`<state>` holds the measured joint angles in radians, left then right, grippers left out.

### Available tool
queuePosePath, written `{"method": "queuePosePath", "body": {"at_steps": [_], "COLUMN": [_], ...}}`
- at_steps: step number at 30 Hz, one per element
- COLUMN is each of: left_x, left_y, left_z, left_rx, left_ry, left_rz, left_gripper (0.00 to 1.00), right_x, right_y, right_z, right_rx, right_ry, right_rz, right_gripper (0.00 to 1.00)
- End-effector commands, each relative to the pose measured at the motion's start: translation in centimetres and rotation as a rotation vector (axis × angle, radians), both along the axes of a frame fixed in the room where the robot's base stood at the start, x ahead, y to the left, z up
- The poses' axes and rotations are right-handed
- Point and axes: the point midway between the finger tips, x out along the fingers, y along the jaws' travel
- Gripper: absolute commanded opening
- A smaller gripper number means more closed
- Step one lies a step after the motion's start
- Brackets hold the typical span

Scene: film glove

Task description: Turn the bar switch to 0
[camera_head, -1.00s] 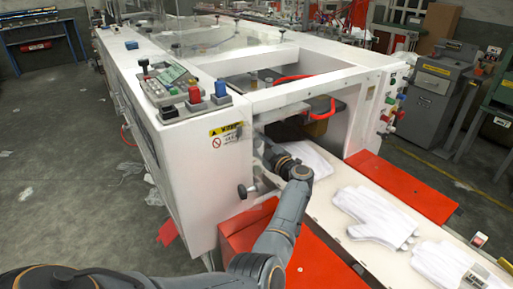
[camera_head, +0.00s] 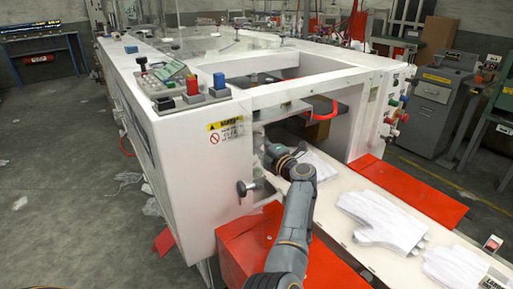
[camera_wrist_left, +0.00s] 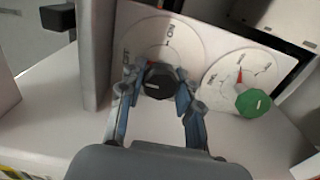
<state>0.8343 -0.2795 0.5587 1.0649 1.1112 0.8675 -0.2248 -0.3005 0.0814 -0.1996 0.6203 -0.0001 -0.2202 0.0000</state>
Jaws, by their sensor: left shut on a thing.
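In the left wrist view a black knob (camera_wrist_left: 160,81) with a pale mark on its front sits on a round white dial plate (camera_wrist_left: 181,40). The dial has a red wedge above the knob and small markings that I cannot read surely. My left gripper (camera_wrist_left: 157,90) is shut on the black knob, with one blue-grey finger on each side. In the head view my left gripper (camera_head: 279,158) reaches into the front opening of the white machine (camera_head: 185,160); the knob is hidden there. My right gripper is not in view.
A green knob (camera_wrist_left: 253,102) on a second dial stands close to the right finger. Machine walls surround the opening. White gloves (camera_head: 382,220) lie on the conveyor to the right. A red cover (camera_head: 245,245) lies beneath my arm, and a black lever knob (camera_head: 242,188) projects nearby.

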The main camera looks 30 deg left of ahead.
Motion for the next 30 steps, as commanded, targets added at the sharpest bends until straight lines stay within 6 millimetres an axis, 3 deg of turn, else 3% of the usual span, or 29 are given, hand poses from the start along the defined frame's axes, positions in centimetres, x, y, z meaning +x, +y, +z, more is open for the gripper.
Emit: {"method": "queuePosePath", "body": {"at_steps": [18,19,22,30], "left_x": [0.06,0.06,0.05,0.02], "left_y": [0.01,0.01,0.01,0.00], "left_z": [0.16,0.16,0.15,0.07], "left_rx": [-0.016,-0.016,-0.016,-0.015], "left_ry": [-0.041,-0.041,-0.040,-0.038], "left_rz": [-0.001,-0.001,-0.001,-0.001], "left_gripper": [0.02,0.38,0.58,0.58], "right_x": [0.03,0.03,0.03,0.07], "right_y": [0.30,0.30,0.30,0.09], "right_z": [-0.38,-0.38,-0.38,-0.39], "right_rx": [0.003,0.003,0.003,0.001], "right_ry": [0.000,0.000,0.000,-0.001], "right_rz": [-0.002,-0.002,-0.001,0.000], "right_gripper": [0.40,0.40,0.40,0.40]}}
